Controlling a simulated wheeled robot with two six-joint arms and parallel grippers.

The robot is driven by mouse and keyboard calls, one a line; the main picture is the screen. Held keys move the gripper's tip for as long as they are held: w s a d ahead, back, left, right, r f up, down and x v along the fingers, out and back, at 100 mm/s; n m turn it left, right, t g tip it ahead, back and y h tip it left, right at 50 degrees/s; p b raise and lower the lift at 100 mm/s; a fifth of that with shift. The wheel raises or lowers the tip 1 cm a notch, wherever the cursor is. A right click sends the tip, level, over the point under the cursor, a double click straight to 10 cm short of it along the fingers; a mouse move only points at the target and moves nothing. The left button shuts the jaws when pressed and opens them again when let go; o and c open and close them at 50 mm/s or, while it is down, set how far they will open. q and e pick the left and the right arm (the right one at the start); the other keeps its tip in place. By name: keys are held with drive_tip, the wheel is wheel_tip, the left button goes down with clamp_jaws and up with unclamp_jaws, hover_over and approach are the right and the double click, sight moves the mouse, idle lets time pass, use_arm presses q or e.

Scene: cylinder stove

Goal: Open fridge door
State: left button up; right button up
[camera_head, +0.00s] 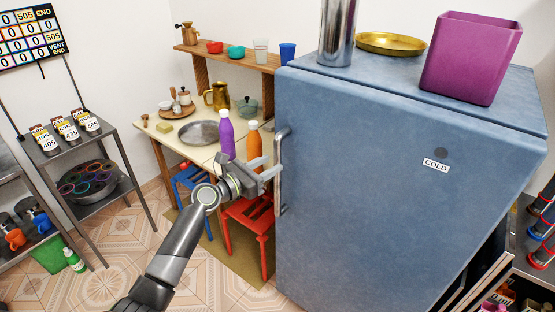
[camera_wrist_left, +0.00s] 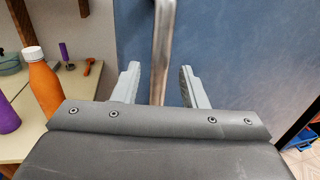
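The blue fridge (camera_head: 370,170) stands on the right in the head view, with its door closed and a "COLD" label on it. Its vertical metal handle (camera_head: 282,170) is on the door's left side. My left gripper (camera_head: 272,172) is at the handle, about mid-height. In the left wrist view the handle (camera_wrist_left: 162,50) runs between the two spread fingers of the left gripper (camera_wrist_left: 160,85); a gap shows on both sides of it. My right gripper is not in view.
A purple bin (camera_head: 471,58), a gold plate (camera_head: 391,43) and a metal cylinder (camera_head: 338,32) stand on the fridge top. A table (camera_head: 180,140) with purple (camera_head: 226,135) and orange (camera_head: 254,146) bottles is left of the fridge. A red stool (camera_head: 250,215) stands near the arm.

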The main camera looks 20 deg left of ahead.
sight(277, 161)
use_arm(q)
drive_tip(key=shift+x, duration=1.9)
drive_tip(key=shift+c, duration=0.3)
clamp_jaws()
